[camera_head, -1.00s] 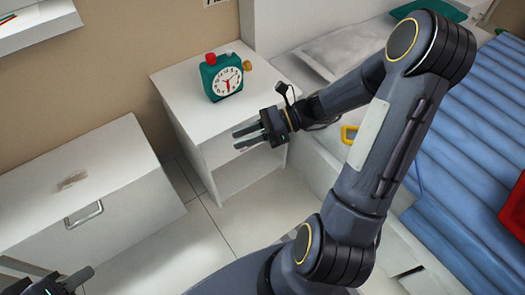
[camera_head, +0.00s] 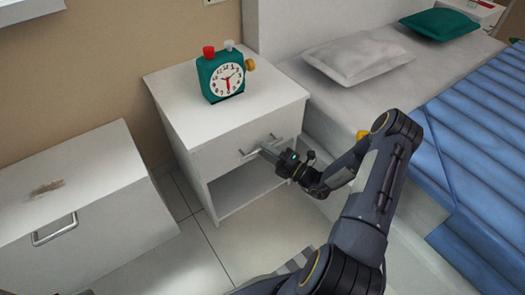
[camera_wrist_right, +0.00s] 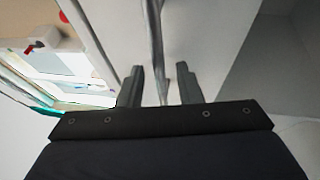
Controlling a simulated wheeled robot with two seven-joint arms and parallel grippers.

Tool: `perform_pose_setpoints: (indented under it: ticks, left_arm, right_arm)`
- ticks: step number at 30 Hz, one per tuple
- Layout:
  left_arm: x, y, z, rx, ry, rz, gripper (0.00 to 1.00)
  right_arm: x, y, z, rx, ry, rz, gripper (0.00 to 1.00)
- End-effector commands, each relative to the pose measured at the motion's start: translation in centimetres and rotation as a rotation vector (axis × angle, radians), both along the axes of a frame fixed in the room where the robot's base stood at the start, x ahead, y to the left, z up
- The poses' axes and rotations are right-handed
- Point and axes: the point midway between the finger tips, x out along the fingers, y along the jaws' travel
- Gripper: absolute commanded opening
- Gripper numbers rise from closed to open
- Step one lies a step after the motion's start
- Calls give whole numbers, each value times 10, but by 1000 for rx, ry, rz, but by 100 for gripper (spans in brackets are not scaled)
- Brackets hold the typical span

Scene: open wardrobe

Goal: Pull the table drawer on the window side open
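The white bedside table (camera_head: 180,102) stands against the wall. Its drawer front (camera_head: 222,157) has a metal bar handle (camera_head: 245,153) and looks shut. My right gripper (camera_head: 268,149) is at this handle, reaching in from the right. In the right wrist view my right gripper (camera_wrist_right: 158,82) has its two fingers apart. The handle bar (camera_wrist_right: 155,40) runs between them, with gaps visible on either side. In the head view the gripper covers part of the handle. My left gripper is not in view.
A green alarm clock (camera_head: 221,76) stands on the tabletop. A white chest (camera_head: 75,195) with a metal handle is at the left. The bed (camera_head: 470,120) is at the right. The floor (camera_head: 195,255) before the table is clear.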

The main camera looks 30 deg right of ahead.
Motion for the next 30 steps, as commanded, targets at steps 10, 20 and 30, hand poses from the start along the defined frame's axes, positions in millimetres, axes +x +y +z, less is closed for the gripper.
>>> perform_pose_setpoints:
  ticks: [10, 20, 30]
  left_arm:
    - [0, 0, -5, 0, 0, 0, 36]
    - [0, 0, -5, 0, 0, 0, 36]
    - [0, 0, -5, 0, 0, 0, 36]
  right_arm:
    - [16, 8, 4, -1, 0, 0, 32]
    - [16, 8, 3, -2, 0, 1, 6]
    - [16, 8, 3, -2, 0, 1, 0]
